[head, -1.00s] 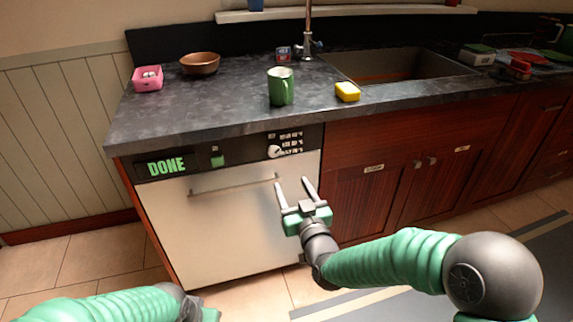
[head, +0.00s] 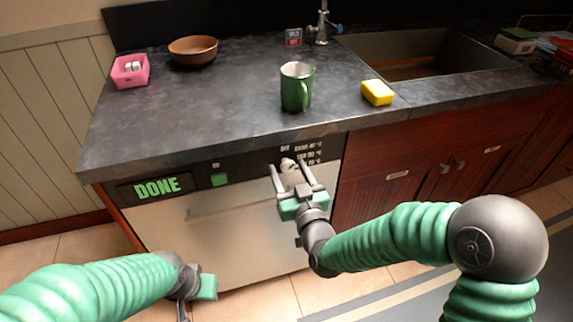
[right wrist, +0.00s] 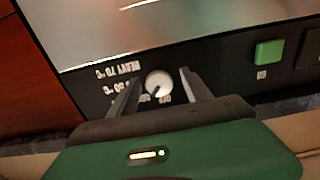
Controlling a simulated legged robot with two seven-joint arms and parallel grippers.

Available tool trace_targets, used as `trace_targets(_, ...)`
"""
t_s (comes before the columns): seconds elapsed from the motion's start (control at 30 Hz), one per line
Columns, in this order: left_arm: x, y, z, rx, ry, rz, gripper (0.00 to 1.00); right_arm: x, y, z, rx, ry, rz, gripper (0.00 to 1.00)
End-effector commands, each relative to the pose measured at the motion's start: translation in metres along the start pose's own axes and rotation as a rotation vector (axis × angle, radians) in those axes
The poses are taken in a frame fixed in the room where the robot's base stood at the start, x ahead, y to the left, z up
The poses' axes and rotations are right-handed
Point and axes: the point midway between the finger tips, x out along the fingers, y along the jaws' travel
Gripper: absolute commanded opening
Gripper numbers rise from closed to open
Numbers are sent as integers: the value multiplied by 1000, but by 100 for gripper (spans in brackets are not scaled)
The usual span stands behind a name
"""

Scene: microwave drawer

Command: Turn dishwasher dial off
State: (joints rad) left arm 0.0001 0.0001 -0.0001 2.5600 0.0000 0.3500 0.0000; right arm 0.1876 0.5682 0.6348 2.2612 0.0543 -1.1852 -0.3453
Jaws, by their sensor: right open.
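The white round dial (head: 288,163) is on the dishwasher's black control panel, with small white labels beside it. My right gripper (head: 289,167) is open, with one finger on each side of the dial. In the right wrist view, the dial (right wrist: 158,82) shows between the two fingers of the right gripper (right wrist: 159,76), with dark gaps on both sides. The labels appear upside down there, and the dial's exact setting is hard to read. The dishwasher (head: 240,240) display reads DONE in green. My left gripper (head: 203,287) is low at the bottom left, its fingers mostly hidden.
A green button (head: 219,179) is left of the dial, and a bar handle (head: 215,211) crosses the door. On the counter (head: 200,105) above are a green mug (head: 297,88), a yellow sponge (head: 377,92), a brown bowl (head: 193,51) and a pink container (head: 130,71).

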Motion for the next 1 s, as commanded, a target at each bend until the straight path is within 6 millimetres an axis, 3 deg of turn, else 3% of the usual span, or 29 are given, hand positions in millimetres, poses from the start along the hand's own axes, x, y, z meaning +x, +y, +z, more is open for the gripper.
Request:
trace_targets(0.1,0,0,0,0,0,0,0,1,0,1,0,-1,1,56)
trace_targets(0.53,0,0,0,0,0,0,0,2,0,1,-1,-1,0,0)
trace_targets(1.0,4,0,1,0,0,0,0,2,-1,0,-97,2,-2,0)
